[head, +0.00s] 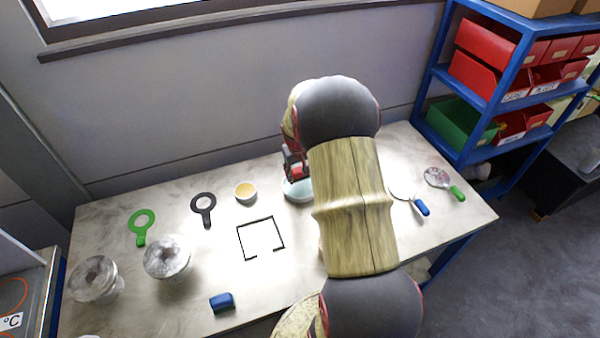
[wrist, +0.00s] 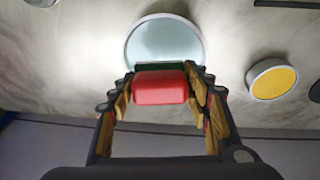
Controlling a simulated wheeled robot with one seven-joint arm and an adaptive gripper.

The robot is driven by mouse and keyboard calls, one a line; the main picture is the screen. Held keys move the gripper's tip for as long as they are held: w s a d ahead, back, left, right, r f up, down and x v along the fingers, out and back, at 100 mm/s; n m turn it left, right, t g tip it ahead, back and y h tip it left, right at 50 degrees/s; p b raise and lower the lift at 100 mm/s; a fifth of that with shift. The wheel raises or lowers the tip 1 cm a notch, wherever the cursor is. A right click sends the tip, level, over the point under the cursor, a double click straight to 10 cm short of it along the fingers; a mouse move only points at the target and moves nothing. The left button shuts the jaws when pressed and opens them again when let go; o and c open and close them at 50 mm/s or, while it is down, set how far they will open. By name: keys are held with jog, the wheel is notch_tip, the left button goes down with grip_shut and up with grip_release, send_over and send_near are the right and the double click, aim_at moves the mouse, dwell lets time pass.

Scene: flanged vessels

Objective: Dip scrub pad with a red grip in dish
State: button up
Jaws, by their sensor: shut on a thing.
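My gripper (wrist: 160,92) is shut on the red grip of the scrub pad (wrist: 160,87), which shows between its fingers in the wrist view. A dark green strip of the pad shows behind the red grip. In the head view the red grip (head: 297,171) is a small patch beside my arm. The dish (wrist: 165,40) is round with a pale rim and a pale blue-green inside. The pad overlaps the dish's near edge in the wrist view; I cannot tell whether they touch. In the head view the dish (head: 296,190) is partly hidden by my arm and gripper.
A small bowl with yellow-orange inside (head: 245,191) stands left of the dish. Black (head: 204,209) and green (head: 141,225) ring tools, flanged vessels (head: 167,257) and a blue block (head: 222,302) lie further left or nearer. Blue-handled (head: 421,208) and green-handled (head: 457,193) tools lie right.

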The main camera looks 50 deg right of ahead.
jog(key=shift+w+d+p+v, duration=0.15)
jog(key=shift+p+v, duration=0.25)
jog(key=shift+v, duration=0.25)
jog(key=shift+d+p+v, duration=0.1)
jog(key=shift+p+v, duration=0.3)
jog(key=shift+v, duration=0.25)
jog(key=shift+w+d+p+v, duration=0.15)
jog(key=shift+p+v, duration=0.25)
jog(key=shift+v, duration=0.25)
